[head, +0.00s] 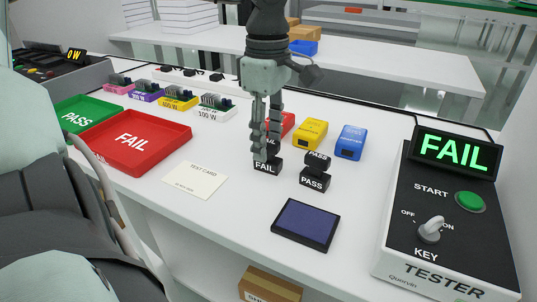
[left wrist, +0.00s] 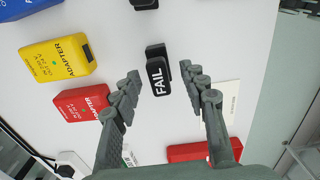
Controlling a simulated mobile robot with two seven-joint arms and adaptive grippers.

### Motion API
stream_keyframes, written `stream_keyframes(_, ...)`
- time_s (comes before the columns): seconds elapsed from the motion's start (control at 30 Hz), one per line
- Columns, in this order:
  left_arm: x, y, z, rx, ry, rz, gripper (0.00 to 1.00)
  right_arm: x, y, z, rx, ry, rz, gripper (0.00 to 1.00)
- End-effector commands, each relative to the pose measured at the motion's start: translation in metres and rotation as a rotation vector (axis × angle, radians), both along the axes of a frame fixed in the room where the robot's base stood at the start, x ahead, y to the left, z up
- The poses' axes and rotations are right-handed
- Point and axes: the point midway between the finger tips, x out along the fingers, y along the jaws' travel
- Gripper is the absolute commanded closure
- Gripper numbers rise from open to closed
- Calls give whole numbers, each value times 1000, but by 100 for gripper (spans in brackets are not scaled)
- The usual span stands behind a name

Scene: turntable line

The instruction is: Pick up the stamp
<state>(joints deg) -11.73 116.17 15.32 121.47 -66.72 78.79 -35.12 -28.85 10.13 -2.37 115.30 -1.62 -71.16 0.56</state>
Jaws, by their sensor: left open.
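The black FAIL stamp (head: 266,168) stands on the white table; in the left wrist view the FAIL stamp (left wrist: 157,80) lies between the two fingers, with a gap on each side. My left gripper (head: 267,150) points down over it, open and empty. In the head view its fingers hide part of the stamp's upper part. A second black stamp, marked PASS (head: 314,182), stands just right of it. A dark blue ink pad (head: 305,223) lies in front of the stamps. My right gripper is not in view.
Red, yellow (head: 310,134) and blue (head: 350,142) adapters stand behind the stamps. A test card (head: 196,180), red FAIL tray (head: 132,158) and green PASS tray (head: 62,108) lie to the left. The tester (head: 402,231) reads FAIL at the right.

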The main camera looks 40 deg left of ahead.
Motion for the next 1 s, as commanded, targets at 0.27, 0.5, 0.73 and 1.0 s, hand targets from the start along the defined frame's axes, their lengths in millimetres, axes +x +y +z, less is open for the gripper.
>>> stream_keyframes(0.27, 0, 0, -15, 0, -1, -1, 57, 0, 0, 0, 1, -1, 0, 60)
stream_keyframes(0.5, 0, 0, -14, 0, 0, -1, 73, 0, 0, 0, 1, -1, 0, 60)
stream_keyframes(0.73, 0, 0, -14, 0, 0, -1, 100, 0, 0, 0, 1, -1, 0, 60)
stream_keyframes(1.0, 0, 0, -14, 0, -1, -1, 100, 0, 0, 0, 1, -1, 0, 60)
